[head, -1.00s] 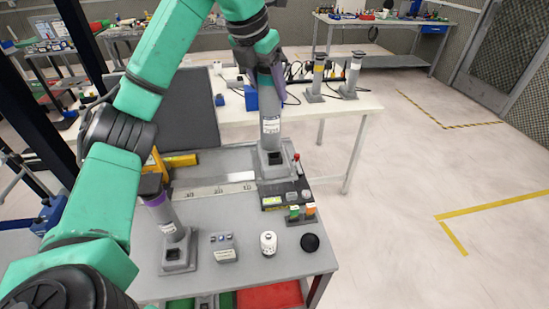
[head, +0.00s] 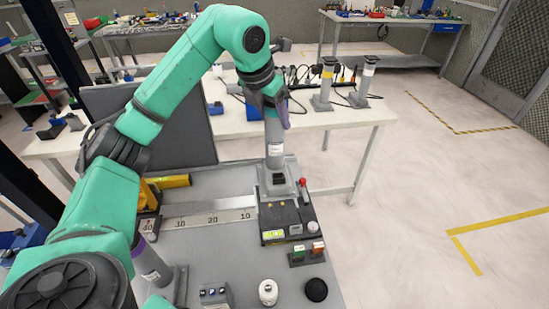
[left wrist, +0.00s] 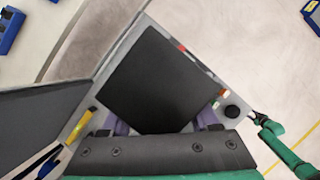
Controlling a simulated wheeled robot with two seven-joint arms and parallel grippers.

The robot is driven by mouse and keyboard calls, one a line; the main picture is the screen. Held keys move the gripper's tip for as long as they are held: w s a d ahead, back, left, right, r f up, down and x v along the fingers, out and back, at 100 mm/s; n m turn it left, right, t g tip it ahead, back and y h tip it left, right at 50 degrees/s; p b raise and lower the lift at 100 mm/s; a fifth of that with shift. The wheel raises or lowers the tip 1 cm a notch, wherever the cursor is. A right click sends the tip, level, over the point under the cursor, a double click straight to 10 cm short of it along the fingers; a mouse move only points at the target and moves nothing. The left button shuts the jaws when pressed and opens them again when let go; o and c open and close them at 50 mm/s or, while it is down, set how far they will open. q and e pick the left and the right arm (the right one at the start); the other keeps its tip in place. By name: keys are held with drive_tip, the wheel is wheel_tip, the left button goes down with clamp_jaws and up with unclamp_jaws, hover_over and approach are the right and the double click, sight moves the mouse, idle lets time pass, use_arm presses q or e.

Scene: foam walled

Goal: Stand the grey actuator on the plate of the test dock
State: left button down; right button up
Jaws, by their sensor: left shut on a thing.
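The grey actuator (head: 275,150) is a roughly upright cylinder with a white label and a square grey foot. My left gripper (head: 277,108), with purple fingers, is shut on its upper end. In the left wrist view the actuator's dark square top (left wrist: 158,80) fills the space between the fingers (left wrist: 160,124). The foot is over the back part of the test dock (head: 286,218) and hides the plate. I cannot tell whether it touches the plate. My right gripper (left wrist: 256,117) seems to show small in the left wrist view; its jaws are unclear.
A ruler strip (head: 205,220) lies left of the dock. A white jar (head: 268,291) and black knob (head: 316,289) are in front.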

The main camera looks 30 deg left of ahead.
sight(274, 152)
use_arm(q)
wheel_tip(274, 152, down, 10)
drive_tip(key=shift+w+f+p, duration=0.1)
drive_tip(key=shift+f+p, duration=0.15)
drive_tip(key=shift+p, duration=0.45)
drive_tip(key=shift+f, duration=0.35)
drive_tip(key=shift+w+a+f, duration=0.1)
drive_tip(key=shift+c, duration=1.3)
unclamp_jaws()
drive_tip(key=shift+f, duration=0.1)
drive_tip(key=shift+o, duration=0.6)
